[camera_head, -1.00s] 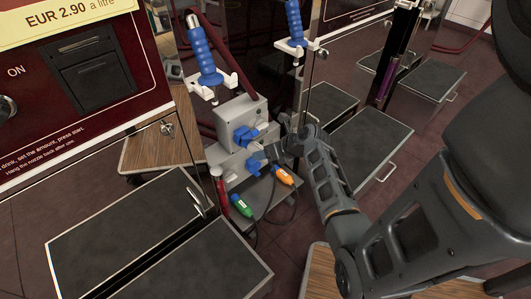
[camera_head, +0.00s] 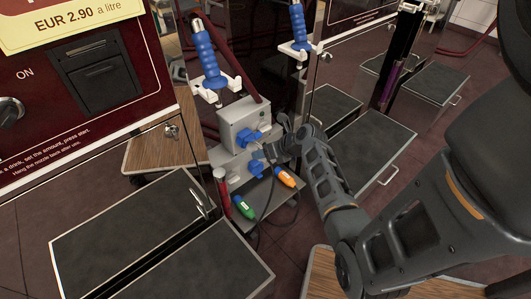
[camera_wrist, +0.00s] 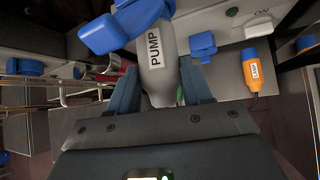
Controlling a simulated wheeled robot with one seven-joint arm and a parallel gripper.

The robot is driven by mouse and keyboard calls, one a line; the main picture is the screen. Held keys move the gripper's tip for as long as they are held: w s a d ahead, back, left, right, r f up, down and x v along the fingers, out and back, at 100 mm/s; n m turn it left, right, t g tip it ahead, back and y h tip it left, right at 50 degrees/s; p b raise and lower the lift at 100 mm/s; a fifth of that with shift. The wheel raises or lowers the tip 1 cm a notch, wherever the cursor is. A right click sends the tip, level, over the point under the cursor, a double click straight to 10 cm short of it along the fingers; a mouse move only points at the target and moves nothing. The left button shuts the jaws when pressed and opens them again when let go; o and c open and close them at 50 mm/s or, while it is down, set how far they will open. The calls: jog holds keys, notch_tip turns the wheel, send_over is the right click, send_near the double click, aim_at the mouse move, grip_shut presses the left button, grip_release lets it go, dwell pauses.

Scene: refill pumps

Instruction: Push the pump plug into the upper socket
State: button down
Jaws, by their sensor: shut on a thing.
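My gripper (camera_wrist: 158,92) is shut on the grey pump plug (camera_wrist: 160,80), which bears a white label reading PUMP. The plug's far end is hidden behind a blue socket part (camera_wrist: 125,22), so I cannot tell whether it is inside the socket. In the head view, my gripper (camera_head: 270,151) is in front of the grey socket box (camera_head: 236,116), close to its blue upper socket (camera_head: 248,137). The blue lower socket (camera_head: 255,168) is just below the gripper. It also shows at right of the plug in the wrist view (camera_wrist: 202,45).
An orange plug (camera_head: 285,177) and a green plug (camera_head: 243,207) are below the sockets. The orange one reads LAMP in the wrist view (camera_wrist: 256,72). Blue-handled nozzles (camera_head: 206,55) hang above the box. A red cylindrical item (camera_head: 223,190) stands at its lower left.

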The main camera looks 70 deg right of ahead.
jog(key=shift+w+d, duration=0.4)
jog(key=shift+w, duration=0.2)
jog(key=shift+c, duration=2)
grip_release()
jog(key=p+v, duration=0.3)
jog(key=v, duration=0.4)
jog(key=shift+s+r, duration=0.3)
jog(key=shift+a, duration=0.1)
